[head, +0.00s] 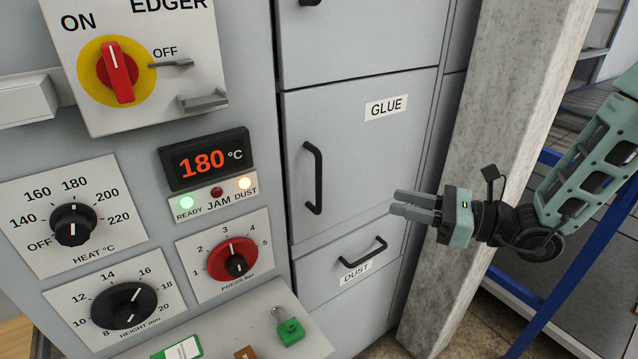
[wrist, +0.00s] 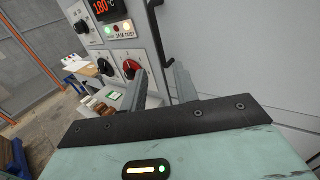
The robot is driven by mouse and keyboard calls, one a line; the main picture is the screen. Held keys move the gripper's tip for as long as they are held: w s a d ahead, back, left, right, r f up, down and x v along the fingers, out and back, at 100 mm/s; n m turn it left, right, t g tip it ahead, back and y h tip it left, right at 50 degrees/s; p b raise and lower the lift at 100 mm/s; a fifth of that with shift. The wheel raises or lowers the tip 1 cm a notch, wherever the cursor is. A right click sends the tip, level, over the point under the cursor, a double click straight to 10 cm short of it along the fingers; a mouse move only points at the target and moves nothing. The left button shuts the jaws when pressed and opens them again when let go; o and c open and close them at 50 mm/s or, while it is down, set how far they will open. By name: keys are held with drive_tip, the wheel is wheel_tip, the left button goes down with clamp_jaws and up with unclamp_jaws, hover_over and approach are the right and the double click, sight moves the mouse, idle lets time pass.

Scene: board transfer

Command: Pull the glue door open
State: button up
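The glue door (head: 365,155) is a grey panel with a "GLUE" label, and it sits flush in the cabinet, closed. Its black vertical bar handle (head: 319,178) is near the door's left edge. My gripper (head: 396,202) is in front of the door's lower right part, to the right of the handle and apart from it. The fingers point left and are open, with nothing between them. In the wrist view the handle (wrist: 158,35) shows beyond the gap between the two fingers (wrist: 160,88).
The dust drawer (head: 395,262) with its own black handle is below the glue door. A control panel with dials and a 180 °C display (head: 206,160) is to the left. A concrete pillar (head: 500,100) stands right of the cabinet, behind my gripper.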

drive_tip(key=p, duration=0.4)
hover_over(319, 208)
drive_tip(key=shift+w, duration=0.35)
clamp_jaws()
